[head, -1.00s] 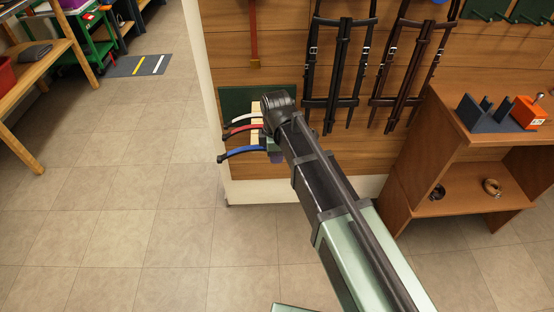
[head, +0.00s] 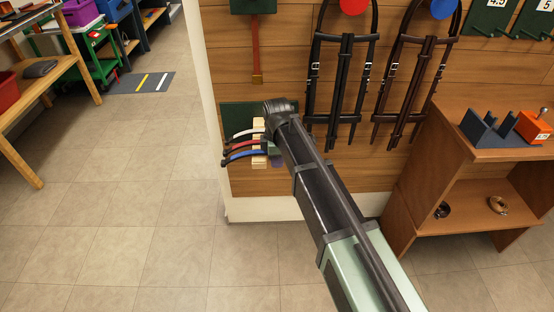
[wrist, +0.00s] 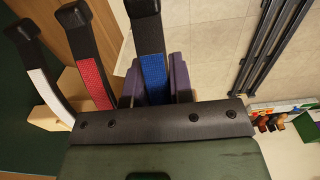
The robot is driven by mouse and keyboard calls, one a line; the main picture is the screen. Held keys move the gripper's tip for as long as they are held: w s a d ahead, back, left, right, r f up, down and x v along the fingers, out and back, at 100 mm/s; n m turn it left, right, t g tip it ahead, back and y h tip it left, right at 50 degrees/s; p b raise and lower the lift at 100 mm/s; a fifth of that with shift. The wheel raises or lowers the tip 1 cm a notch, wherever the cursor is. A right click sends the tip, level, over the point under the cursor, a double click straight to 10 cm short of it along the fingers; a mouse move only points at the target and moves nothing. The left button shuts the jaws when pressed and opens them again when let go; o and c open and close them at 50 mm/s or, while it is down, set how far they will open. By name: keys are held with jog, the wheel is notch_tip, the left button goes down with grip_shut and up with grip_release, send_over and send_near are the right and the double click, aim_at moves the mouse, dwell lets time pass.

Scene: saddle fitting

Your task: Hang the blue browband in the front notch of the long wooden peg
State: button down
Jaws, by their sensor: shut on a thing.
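The blue browband (head: 243,157) is a dark curved strap with a blue band. My gripper's purple jaws (wrist: 157,82) are shut on it, one on each side of the blue part (wrist: 153,66) in the wrist view. The long wooden peg (head: 259,161) is pale wood and sticks out from a dark green wall plate. The red browband (head: 241,146) and white browband (head: 243,134) lie across it, nearer the wall. The blue browband is at the peg's front end, close to the red one. I cannot tell whether it rests in the front notch.
Black and brown bridles (head: 343,80) hang on the wooden wall to the right. A wooden shelf unit (head: 460,150) stands further right with a dark notched block (head: 495,130) and an orange block (head: 534,127). The tiled floor (head: 150,200) at left is clear.

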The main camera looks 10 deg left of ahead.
jog(key=shift+f, duration=0.2)
jog(key=c, duration=0.6)
grip_release()
jog(key=shift+r, duration=0.1)
notch_tip(320, 180, up, 8)
jog(key=p, duration=0.8)
dwell(0.4)
